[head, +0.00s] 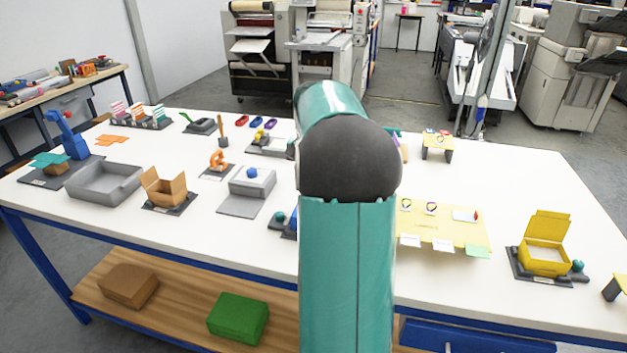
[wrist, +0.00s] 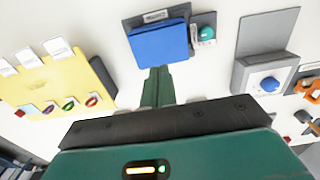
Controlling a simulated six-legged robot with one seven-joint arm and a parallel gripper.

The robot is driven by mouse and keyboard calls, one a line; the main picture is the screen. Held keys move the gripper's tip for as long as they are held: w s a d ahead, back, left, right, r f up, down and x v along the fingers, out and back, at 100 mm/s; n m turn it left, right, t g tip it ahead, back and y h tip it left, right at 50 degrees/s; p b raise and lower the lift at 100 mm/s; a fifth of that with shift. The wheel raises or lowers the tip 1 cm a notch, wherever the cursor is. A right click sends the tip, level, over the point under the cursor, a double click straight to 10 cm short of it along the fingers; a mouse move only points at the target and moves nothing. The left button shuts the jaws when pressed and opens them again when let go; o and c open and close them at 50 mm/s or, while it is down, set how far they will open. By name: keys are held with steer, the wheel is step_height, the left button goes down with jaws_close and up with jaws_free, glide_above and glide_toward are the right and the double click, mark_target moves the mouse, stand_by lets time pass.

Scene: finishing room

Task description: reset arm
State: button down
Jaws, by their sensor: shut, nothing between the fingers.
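My gripper (wrist: 160,72) shows in the wrist view as a narrow pair of dark green fingers, shut together with nothing between them. The fingertips point at the lower edge of a blue box (wrist: 160,45); I cannot tell how far above the table they are. In the head view my teal arm stands upright in the middle and bends away over the table, hiding my gripper and most of the blue box.
White table (head: 540,185) carries many items. Beside the blue box is a teal knob (wrist: 207,33). A yellow board (head: 462,234) with cards lies right of my arm, a grey box with a blue knob (head: 252,174) left. A yellow open box (head: 545,258) stands far right.

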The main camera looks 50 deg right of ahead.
steer(key=shift+r, duration=0.75)
steer(key=w+a+r+n+t+h, duration=0.1)
steer(key=a+r+n, duration=0.2)
steer(key=a, duration=0.8)
steer(key=a+r+n+t, duration=0.1)
steer(key=a+r+n, duration=0.2)
steer(key=a, duration=0.8)
steer(key=s+a+f+n+t, duration=0.1)
steer(key=s+a+f+n, duration=0.1)
steer(key=s+a, duration=0.4)
steer(key=s+a+f+n+t+y, duration=0.1)
steer(key=s+a+n, duration=0.4)
steer(key=a, duration=0.9)
steer(key=shift+s+a+f+t, duration=0.15)
steer(key=shift+s+f+t, duration=0.55)
steer(key=shift+f+t, duration=0.1)
